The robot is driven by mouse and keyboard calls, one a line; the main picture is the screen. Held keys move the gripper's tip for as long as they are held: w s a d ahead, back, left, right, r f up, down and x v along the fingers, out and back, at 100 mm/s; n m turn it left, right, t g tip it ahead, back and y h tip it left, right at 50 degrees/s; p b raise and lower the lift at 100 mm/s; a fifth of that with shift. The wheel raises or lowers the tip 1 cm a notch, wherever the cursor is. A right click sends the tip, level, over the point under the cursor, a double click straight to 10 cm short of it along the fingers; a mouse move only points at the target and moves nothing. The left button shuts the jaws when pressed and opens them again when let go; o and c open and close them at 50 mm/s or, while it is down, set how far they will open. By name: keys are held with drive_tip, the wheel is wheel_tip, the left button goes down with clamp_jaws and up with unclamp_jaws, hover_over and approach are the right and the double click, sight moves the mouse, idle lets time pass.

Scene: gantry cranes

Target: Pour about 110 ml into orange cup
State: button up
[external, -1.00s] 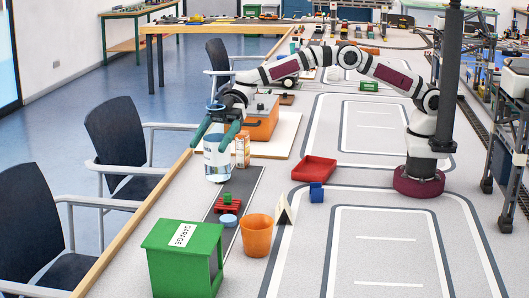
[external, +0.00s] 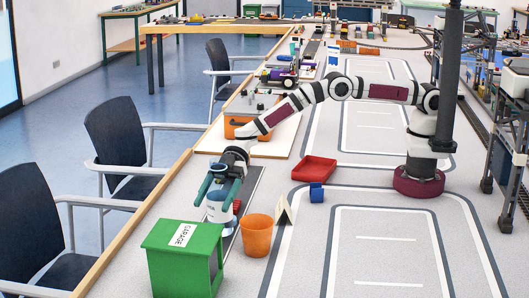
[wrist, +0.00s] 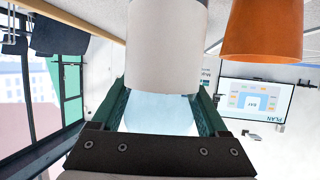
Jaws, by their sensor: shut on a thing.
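A clear bottle with a pale label (external: 217,212) is held between the green fingers of my gripper (external: 219,190). It looks about upright, beside and left of the orange cup (external: 256,236). I cannot tell whether its base touches the table. The orange cup also shows in the wrist view (wrist: 262,30), at upper right. The cup stands upright; its contents are hidden. No stream is visible.
A green garage box (external: 183,262) stands close in front of the bottle. A folded card (external: 284,212) is right of the cup, with a blue block (external: 317,192) and red tray (external: 314,168) beyond. A red item (external: 237,206) is partly hidden behind the bottle.

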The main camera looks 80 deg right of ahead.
sight(214, 213)
idle(0.6)
drive_tip(key=shift+s+n+t+h, duration=0.1)
drive_tip(key=shift+n+t+h, duration=0.25)
drive_tip(key=shift+n, duration=0.25)
drive_tip(key=shift+s+a+f+n+t+h, duration=0.15)
drive_tip(key=shift+s+n+t+h, duration=0.1)
drive_tip(key=shift+n+t, duration=0.45)
drive_tip(key=shift+s+a+f+n+t+h, duration=0.15)
drive_tip(key=shift+f+n+t+h, duration=0.1)
drive_tip(key=shift+n+t, duration=0.2)
drive_tip(key=shift+s+f+n+t+h, duration=0.2)
drive_tip(key=shift+n+t, duration=0.1)
drive_tip(key=shift+n, duration=0.25)
drive_tip(key=f+n+t, duration=0.1)
drive_tip(key=w+f+n, duration=0.1)
drive_tip(key=n+t+h, duration=0.1)
drive_tip(key=shift+w+d+f+t, duration=0.3)
drive_tip(key=shift+d+f, duration=0.05)
drive_tip(key=shift+f, duration=0.05)
drive_tip(key=shift+w+d+r+n+t, duration=0.1)
drive_tip(key=shift+w+r+n+t, duration=0.1)
drive_tip(key=shift+r+n+t, duration=0.45)
drive_tip(key=shift+s+a+r+n+t, duration=0.1)
drive_tip(key=shift+s+r+n+t, duration=0.1)
drive_tip(key=shift+r+n, duration=0.15)
drive_tip(key=shift+s+a+r+n+t, duration=0.1)
drive_tip(key=shift+s+r+n, duration=0.1)
drive_tip(key=shift+r, duration=0.25)
